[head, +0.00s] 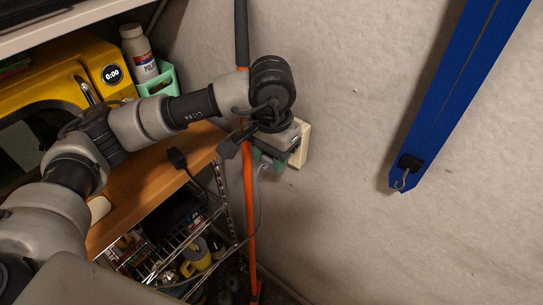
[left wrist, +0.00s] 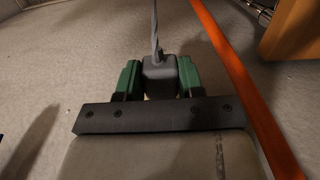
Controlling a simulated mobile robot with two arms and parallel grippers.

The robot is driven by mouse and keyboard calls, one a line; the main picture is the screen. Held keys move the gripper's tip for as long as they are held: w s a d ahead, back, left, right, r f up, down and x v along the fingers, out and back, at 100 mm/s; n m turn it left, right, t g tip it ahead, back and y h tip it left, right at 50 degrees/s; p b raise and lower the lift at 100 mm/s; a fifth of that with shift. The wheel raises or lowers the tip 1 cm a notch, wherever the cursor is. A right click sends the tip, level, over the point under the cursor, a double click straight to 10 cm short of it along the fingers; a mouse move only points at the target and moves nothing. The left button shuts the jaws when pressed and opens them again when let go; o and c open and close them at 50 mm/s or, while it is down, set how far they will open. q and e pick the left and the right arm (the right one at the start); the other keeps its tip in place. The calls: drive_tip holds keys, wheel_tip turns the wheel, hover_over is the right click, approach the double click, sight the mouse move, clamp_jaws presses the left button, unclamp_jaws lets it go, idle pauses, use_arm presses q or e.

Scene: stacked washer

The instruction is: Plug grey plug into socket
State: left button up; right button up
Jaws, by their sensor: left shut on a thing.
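My left gripper (head: 268,157) is close to the wall. Its green fingers are shut on the grey plug (left wrist: 159,76), which shows between them in the left wrist view with its grey cable (left wrist: 154,25) running away from it. In the head view the cream socket (head: 302,146) is on the wall just to the right of my gripper and is partly hidden by it. The plug's prongs are hidden, so I cannot tell whether they touch or enter the socket. My right gripper is in neither view.
An orange pole (head: 249,205) stands just left of my gripper. A wooden table (head: 135,205) holds a yellow machine (head: 62,88) and a green basket (head: 160,78). A black plug (head: 177,158) is near the table's edge, above a wire rack (head: 190,277). A blue bar (head: 455,85) is at right.

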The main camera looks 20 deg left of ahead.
use_arm(q)
drive_tip(key=shift+w+d+b, duration=0.25)
drive_tip(key=shift+w+b, duration=0.2)
drive_tip(key=shift+w, duration=0.15)
drive_tip(key=shift+w+d+b, duration=0.2)
drive_tip(key=shift+w+b, duration=0.2)
drive_tip(key=shift+w, duration=0.2)
idle(0.3)
drive_tip(key=shift+b, duration=0.5)
idle(0.6)
drive_tip(key=o, duration=1)
drive_tip(key=shift+c, duration=0.2)
